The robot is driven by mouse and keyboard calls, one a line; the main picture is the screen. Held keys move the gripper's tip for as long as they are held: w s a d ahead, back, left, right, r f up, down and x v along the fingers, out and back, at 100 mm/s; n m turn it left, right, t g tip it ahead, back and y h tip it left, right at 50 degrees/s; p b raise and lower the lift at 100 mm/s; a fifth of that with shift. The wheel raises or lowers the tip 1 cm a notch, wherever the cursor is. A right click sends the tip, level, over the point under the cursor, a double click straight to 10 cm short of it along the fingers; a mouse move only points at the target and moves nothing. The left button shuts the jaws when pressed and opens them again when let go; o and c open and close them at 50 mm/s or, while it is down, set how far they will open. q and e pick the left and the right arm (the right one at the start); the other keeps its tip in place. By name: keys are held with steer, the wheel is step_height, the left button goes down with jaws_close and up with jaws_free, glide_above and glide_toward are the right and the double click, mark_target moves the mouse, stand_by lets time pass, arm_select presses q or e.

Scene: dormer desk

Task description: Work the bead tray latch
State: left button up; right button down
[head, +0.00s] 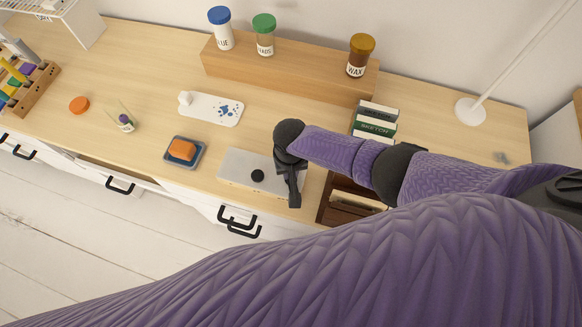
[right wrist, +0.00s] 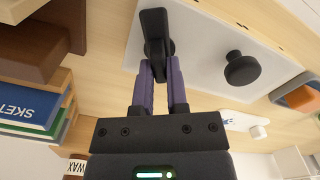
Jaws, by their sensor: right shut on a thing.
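The bead tray latch shows as a pale grey plate (head: 235,164) at the front of the desk, with a round black knob (head: 257,176) and a black lever handle (right wrist: 155,32). In the right wrist view the knob (right wrist: 241,68) stands to the right of the lever on the plate (right wrist: 205,50). My right gripper (right wrist: 161,72) is shut on the lever, its purple fingers close together at it. In the head view my right arm hides the plate's right end. My left gripper is in neither view.
An orange block on a blue dish (head: 185,151) sits left of the plate. A dark brown wooden holder (head: 350,200) is close on the right, with books (head: 375,125) behind. A wooden riser (head: 285,72) with jars stands at the back. Black drawer handles (head: 238,222) are below the desk edge.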

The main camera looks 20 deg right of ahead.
steer(key=n, duration=0.3)
steer(key=shift+n, duration=0.4)
steer(key=n, duration=0.2)
steer(key=shift+a+n, duration=0.1)
steer(key=shift+n, duration=0.2)
steer(key=n, duration=0.4)
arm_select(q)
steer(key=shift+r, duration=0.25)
arm_select(e)
steer(key=shift+a+n, duration=0.1)
steer(key=shift+n, duration=0.7)
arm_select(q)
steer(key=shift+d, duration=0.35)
